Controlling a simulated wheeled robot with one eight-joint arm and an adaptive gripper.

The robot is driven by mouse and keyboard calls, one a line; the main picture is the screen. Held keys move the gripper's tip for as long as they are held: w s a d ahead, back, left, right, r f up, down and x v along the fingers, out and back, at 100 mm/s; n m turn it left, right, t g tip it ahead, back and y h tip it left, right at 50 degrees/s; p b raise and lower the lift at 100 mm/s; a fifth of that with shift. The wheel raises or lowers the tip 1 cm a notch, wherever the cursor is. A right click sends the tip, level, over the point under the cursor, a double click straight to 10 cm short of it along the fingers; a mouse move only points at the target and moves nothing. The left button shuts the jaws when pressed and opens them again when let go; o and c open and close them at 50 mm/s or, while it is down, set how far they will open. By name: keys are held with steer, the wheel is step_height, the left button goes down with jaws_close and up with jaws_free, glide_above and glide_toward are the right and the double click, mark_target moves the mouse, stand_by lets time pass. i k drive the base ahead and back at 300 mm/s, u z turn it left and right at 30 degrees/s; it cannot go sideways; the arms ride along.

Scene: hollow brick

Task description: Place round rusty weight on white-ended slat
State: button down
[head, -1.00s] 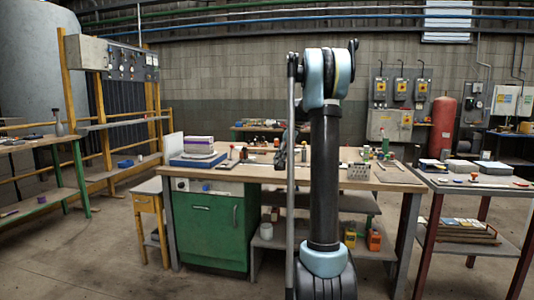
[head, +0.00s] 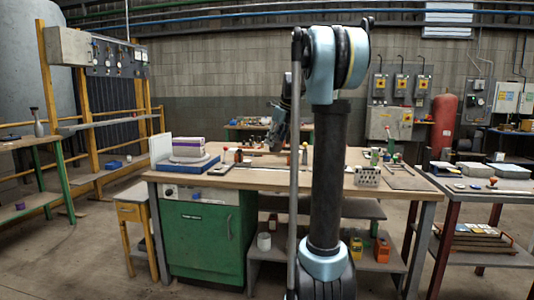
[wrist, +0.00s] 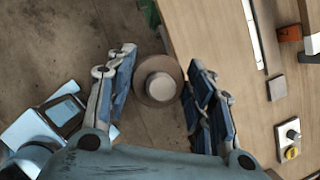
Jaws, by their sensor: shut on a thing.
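The round rusty weight (wrist: 157,80), a brown disc with a paler round knob, sits between the two fingers of my gripper (wrist: 155,88) in the wrist view. My gripper is shut on it. Bare floor shows below the weight, just left of the workbench edge. In the head view my gripper (head: 277,135) hangs over the workbench (head: 240,180), partly behind my arm, and the weight cannot be made out. A long pale strip (wrist: 250,25) lies on the bench in the wrist view, right of the gripper; I cannot tell if it is the white-ended slat.
A grey block (wrist: 277,88), an orange-brown block (wrist: 290,33) and a switch box (wrist: 289,138) are on the bench. In the head view, a blue tray (head: 190,164) stands at bench left and a perforated metal box (head: 367,177) at right. A side table (head: 490,186) stands further right.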

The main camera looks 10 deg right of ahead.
mark_target(265, 151)
steer(key=u, duration=0.05)
steer(key=i, duration=1.45)
